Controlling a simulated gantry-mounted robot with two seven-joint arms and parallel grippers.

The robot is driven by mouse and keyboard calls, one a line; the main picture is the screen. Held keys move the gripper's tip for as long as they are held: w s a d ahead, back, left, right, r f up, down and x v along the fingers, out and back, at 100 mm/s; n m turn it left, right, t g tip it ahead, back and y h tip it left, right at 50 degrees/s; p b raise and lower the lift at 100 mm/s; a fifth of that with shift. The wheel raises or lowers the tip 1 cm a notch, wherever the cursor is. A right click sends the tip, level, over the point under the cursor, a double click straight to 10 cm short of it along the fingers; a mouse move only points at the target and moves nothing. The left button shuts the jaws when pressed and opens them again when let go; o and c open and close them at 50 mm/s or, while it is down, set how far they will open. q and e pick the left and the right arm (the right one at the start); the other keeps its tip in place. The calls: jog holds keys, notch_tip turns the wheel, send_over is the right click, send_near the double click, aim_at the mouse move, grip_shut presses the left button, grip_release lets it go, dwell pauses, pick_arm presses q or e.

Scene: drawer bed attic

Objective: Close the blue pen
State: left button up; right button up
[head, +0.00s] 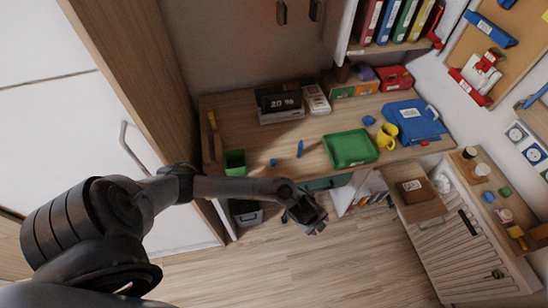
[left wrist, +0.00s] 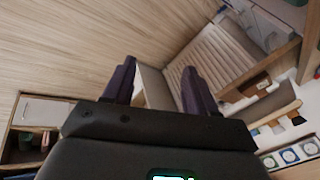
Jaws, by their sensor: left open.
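A blue pen (head: 300,148) lies on the wooden desk, left of the green tray. A small blue piece (head: 273,162) lies a little to its left, near the front edge; it is too small to tell whether it is the pen's cap. My left gripper (head: 318,224) is in front of the desk, over the floor side and apart from the pen. In the left wrist view the left gripper (left wrist: 158,72) has its two dark fingers spread, with nothing between them. The pen is not visible in that view. My right gripper is in neither view.
On the desk (head: 235,118) stand a green cup (head: 235,162), a green tray (head: 350,148), a yellow mug (head: 386,136), a blue folder (head: 414,121) and a clock (head: 281,101). A slatted unit (head: 465,250) stands at right. The desk around the pen is fairly clear.

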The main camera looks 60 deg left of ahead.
pick_arm(q)
jog(key=a+r+g+y+p, duration=0.1)
jog(key=a+r, duration=0.4)
jog(key=a, duration=1)
jog(key=a+r+g+p, duration=0.3)
jog(key=a+r, duration=0.3)
jog(key=a, duration=0.9)
jog(key=shift+s+a+y+p, duration=0.2)
jog(key=shift+s+y+p, duration=0.2)
jog(key=shift+p, duration=0.5)
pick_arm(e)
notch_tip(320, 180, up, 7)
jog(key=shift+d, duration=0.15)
pick_arm(q)
jog(key=shift+w, duration=0.1)
jog(key=b, duration=0.5)
send_over(273, 161)
notch_tip(273, 161, down, 5)
jog(key=shift+f+b, duration=0.3)
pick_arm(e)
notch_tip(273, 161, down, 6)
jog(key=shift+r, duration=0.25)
pick_arm(q)
jog(key=shift+f, duration=0.1)
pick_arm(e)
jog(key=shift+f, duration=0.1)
